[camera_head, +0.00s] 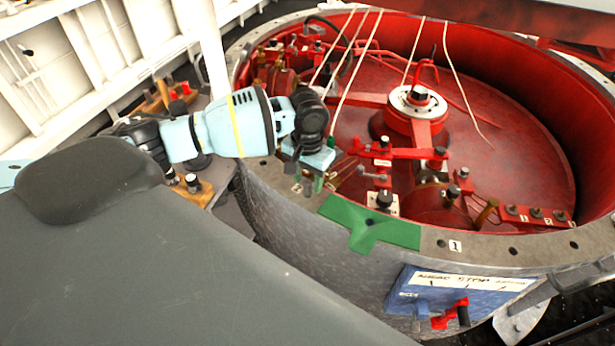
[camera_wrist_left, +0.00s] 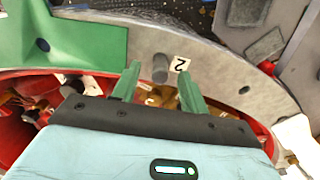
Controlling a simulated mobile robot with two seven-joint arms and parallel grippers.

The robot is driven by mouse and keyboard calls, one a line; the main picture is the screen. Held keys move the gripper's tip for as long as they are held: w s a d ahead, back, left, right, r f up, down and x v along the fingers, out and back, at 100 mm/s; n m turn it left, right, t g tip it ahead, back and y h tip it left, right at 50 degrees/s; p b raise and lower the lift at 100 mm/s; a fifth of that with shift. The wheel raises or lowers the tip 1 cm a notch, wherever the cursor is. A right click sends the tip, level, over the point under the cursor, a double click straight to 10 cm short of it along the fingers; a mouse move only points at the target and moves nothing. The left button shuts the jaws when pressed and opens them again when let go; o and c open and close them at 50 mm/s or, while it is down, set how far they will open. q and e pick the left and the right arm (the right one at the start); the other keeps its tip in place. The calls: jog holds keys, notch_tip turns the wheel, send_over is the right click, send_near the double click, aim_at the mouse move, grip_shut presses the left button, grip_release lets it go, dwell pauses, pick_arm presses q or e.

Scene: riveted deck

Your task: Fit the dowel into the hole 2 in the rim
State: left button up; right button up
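The rim (camera_head: 480,248) is a grey metal ring around the red drum; it also shows in the left wrist view (camera_wrist_left: 215,70). In that view a short grey dowel (camera_wrist_left: 160,68) stands at the rim beside the label 2 (camera_wrist_left: 180,64). Its lower end and hole 2 are hidden, so I cannot tell how deep it sits. My left gripper (camera_wrist_left: 158,88) has its two green fingers spread on either side of the dowel, with gaps showing. In the head view my left gripper (camera_head: 307,181) is low over the rim, and I cannot pick out the dowel there. My right gripper is out of view.
A green plate (camera_head: 370,225) lies over the rim, near the label 1 (camera_head: 455,246). A blue panel with a red lever (camera_head: 450,315) hangs on the outer wall. Red linkages and knobs (camera_head: 384,199) crowd the drum inside the rim. A dark hole (camera_wrist_left: 244,90) is open farther along the rim.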

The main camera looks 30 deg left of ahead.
pick_arm(q)
jog(key=shift+r, duration=0.1)
notch_tip(320, 180, up, 8)
jog(key=shift+f+p, duration=0.2)
jog(key=shift+p, duration=0.15)
jog(key=shift+f, duration=0.1)
dwell(0.7)
